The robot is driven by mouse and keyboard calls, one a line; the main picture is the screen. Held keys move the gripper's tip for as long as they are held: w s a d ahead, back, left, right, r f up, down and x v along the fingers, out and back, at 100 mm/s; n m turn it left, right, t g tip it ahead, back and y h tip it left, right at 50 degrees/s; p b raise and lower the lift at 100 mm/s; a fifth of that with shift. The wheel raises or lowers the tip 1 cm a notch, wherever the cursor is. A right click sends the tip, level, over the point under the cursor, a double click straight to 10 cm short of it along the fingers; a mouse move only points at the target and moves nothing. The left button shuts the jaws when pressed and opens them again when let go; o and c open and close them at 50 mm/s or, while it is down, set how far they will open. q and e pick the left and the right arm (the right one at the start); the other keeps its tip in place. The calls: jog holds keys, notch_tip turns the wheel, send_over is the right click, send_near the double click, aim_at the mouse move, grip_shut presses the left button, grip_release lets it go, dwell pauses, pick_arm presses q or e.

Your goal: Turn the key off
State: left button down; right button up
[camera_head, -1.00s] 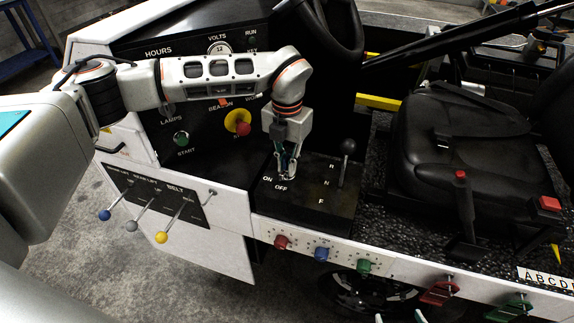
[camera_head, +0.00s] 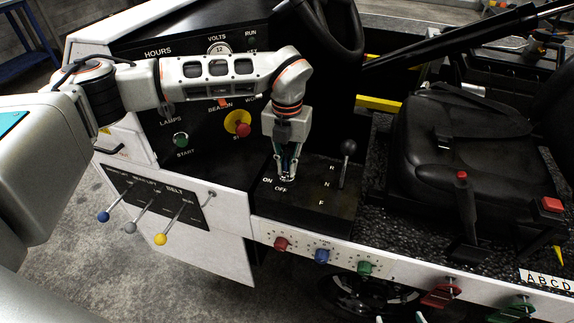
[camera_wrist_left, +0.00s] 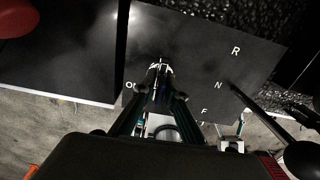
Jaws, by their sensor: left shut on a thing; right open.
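My left gripper (camera_head: 287,177) points down at the black key panel (camera_head: 310,208), beside the white ON and OFF labels. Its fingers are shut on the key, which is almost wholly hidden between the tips. In the left wrist view the fingertips (camera_wrist_left: 159,68) come together on a small pale metal piece at the panel; I cannot tell the key's angle. My right gripper (camera_head: 397,318) shows only as two pale fingertips at the bottom edge of the head view, apart and empty.
A black gear lever (camera_head: 346,160) stands right of the key by R, N and F labels. A yellow-ringed red knob (camera_head: 240,126) and green start button (camera_head: 180,140) are behind left. The steering wheel (camera_head: 330,30) is above; the black seat (camera_head: 455,140) is right.

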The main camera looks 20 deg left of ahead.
pick_arm(q)
jog(key=c, duration=2.1)
grip_release()
notch_tip(320, 180, up, 12)
jog(key=shift+r, duration=0.1)
